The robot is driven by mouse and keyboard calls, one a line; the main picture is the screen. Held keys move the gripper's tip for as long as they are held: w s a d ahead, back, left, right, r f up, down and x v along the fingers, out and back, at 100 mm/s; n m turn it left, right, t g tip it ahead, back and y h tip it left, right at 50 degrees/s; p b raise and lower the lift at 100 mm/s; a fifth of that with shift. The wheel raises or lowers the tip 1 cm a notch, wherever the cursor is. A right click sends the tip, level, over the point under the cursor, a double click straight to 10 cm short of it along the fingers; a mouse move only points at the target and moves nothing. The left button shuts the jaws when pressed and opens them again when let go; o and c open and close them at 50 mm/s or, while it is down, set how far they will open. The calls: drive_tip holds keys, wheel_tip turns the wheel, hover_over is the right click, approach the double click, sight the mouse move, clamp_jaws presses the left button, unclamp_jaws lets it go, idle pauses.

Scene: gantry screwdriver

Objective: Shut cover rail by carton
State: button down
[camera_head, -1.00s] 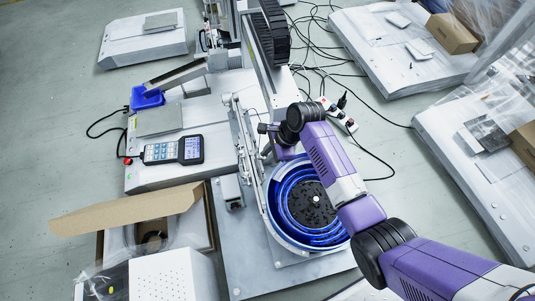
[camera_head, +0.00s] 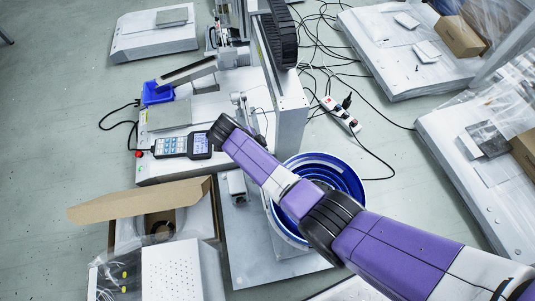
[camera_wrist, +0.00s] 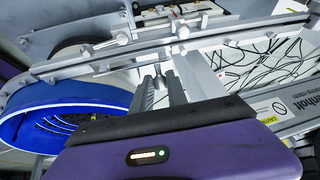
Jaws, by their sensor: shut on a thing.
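The cover rail, a long grey metal bar with small round knobs, runs across the upper part of the wrist view (camera_wrist: 215,40). My gripper (camera_wrist: 158,82) points up at it from below, its two dark fingers close together. Its tips are closed on a small post or knob of the rail; the exact contact is small and partly hidden. In the head view my own arm covers the gripper and most of the rail. The brown carton (camera_head: 140,199) stands open at the lower left of the head view, one flap spread wide.
A blue-lined round bowl feeder (camera_head: 345,177) sits under my arm and shows in the wrist view (camera_wrist: 75,112). A handheld controller (camera_head: 183,145) and a blue bin (camera_head: 156,92) lie left. A white perforated box (camera_head: 178,270) is by the carton. Cables and a power strip (camera_head: 340,114) lie right.

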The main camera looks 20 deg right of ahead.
drive_tip(key=h+b, duration=0.1)
drive_tip(key=b, duration=0.1)
drive_tip(key=a+h+b, duration=0.1)
drive_tip(key=b, duration=0.2)
drive_tip(key=h+b, duration=0.2)
drive_tip(key=b, duration=0.1)
drive_tip(key=shift+w+a+f+g, duration=0.2)
drive_tip(key=shift+a+f+g, duration=0.1)
drive_tip(key=shift+a+f, duration=0.1)
drive_tip(key=h+b, duration=0.1)
drive_tip(key=b, duration=0.1)
drive_tip(key=h+b, duration=0.1)
drive_tip(key=b, duration=0.1)
drive_tip(key=shift+a+r+n, duration=0.15)
drive_tip(key=shift+a+n, duration=0.1)
drive_tip(key=shift+n, duration=0.05)
drive_tip(key=shift+r, duration=0.15)
drive_tip(key=c, duration=1.3)
unclamp_jaws()
drive_tip(key=shift+v, duration=3.9)
drive_tip(key=shift+w+a, duration=0.1)
drive_tip(key=shift+w, duration=0.05)
